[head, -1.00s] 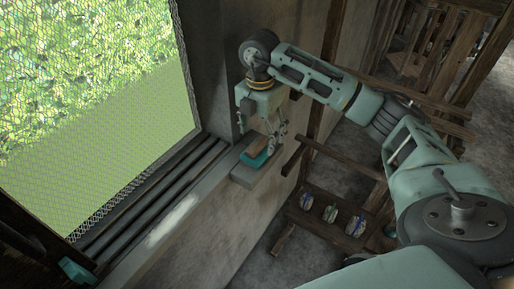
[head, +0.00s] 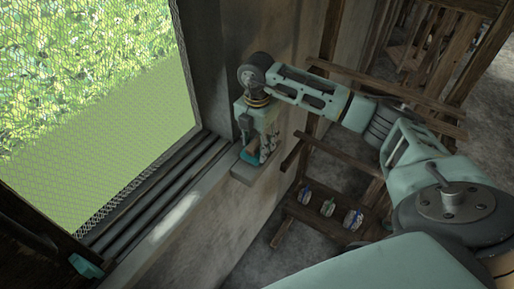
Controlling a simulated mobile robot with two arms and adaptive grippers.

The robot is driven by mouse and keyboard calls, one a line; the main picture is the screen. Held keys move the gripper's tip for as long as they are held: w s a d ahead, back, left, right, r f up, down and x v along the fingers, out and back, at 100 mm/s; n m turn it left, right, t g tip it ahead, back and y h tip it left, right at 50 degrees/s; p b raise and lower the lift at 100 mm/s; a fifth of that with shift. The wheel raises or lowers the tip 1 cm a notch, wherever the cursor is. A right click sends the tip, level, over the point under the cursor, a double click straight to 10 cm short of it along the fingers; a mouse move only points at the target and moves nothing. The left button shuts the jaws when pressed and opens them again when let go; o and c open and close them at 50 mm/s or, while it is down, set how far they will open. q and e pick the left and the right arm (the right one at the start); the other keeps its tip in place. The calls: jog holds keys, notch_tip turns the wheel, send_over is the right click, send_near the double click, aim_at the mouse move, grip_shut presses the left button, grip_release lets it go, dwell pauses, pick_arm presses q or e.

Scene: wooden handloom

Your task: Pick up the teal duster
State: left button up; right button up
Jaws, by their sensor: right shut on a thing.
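The teal duster (head: 250,154) is at the far end of the window ledge, by the wall. It is small in the view and partly hidden by the gripper. My right gripper (head: 258,155) reaches down over it from above and is shut on it. I cannot tell whether the duster still touches the ledge or hangs just above it.
The grey ledge (head: 172,222) runs below the mesh window (head: 100,110). A low wooden rack (head: 310,221) with several small wrapped items stands below right. Wooden beams stand at the back right.

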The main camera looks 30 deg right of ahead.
jog(key=c, duration=0.4)
jog(key=shift+r, duration=0.15)
jog(key=shift+r+b, duration=0.25)
jog(key=shift+b, duration=0.15)
jog(key=r, duration=0.1)
jog(key=r+b, duration=0.1)
jog(key=d+r+b, duration=0.1)
jog(key=shift+s+r, duration=0.25)
jog(key=shift+s+d+r+b, duration=0.7)
jog(key=shift+s+d+r, duration=0.4)
jog(key=shift+d, duration=0.3)
jog(key=shift+s+d+r+b, duration=0.7)
jog(key=shift+s+d+r, duration=0.4)
jog(key=shift+d, duration=0.35)
jog(key=shift+s+d+r+b, duration=0.7)
jog(key=shift+s+d+r, duration=0.3)
jog(key=shift+d+r, duration=0.3)
jog(key=shift+d+f, duration=0.1)
